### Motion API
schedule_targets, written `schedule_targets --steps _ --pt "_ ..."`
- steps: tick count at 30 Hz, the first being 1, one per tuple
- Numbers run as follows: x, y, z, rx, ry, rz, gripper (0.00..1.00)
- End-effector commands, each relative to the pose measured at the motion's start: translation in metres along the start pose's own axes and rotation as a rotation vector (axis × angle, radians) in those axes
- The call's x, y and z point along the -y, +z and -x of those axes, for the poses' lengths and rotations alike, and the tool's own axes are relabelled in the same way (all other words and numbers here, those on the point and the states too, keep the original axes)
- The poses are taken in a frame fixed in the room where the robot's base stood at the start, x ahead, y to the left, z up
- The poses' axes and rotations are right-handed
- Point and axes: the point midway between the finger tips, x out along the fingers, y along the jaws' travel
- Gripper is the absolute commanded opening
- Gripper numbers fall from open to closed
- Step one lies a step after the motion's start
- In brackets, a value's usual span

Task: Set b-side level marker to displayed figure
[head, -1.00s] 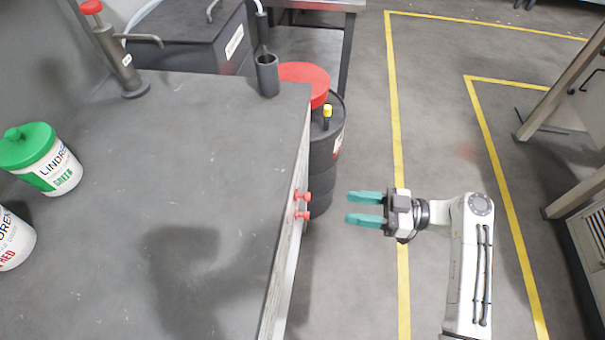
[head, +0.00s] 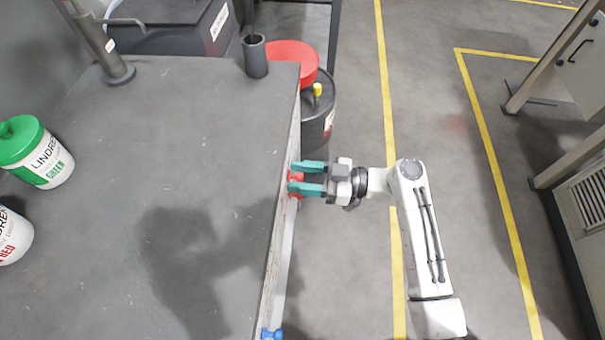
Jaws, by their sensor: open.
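A red knob-like piece (head: 296,177) sits on the side face of the grey workbench, just below its top edge. My gripper (head: 294,177) is open at it, its two teal fingers pointing left, one on the far side and one on the near side of the red piece. The fingers partly hide it, and I cannot tell whether they touch it. A blue piece (head: 271,334) shows on the same bench side at the bottom edge of the picture, partly cut off. No displayed figure or scale can be read, and I cannot tell which piece is the b-side marker.
The grey bench top (head: 200,130) fills the left. It bears a green-lidded tub (head: 38,158), a white tub (head: 12,237), a pump (head: 100,45) and a dark cup (head: 255,56). A dark drum (head: 318,115) with a red lid stands beyond my gripper.

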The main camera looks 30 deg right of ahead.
Motion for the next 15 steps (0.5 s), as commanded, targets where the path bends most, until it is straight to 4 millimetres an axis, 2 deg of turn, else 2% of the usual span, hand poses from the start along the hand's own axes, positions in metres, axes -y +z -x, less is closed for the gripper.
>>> schedule_targets --steps 6,15 --pt "-0.0001 0.0001 0.0001 0.000 0.000 0.000 0.45" --pt "-0.0001 0.0001 0.0003 0.000 0.001 0.000 0.16"
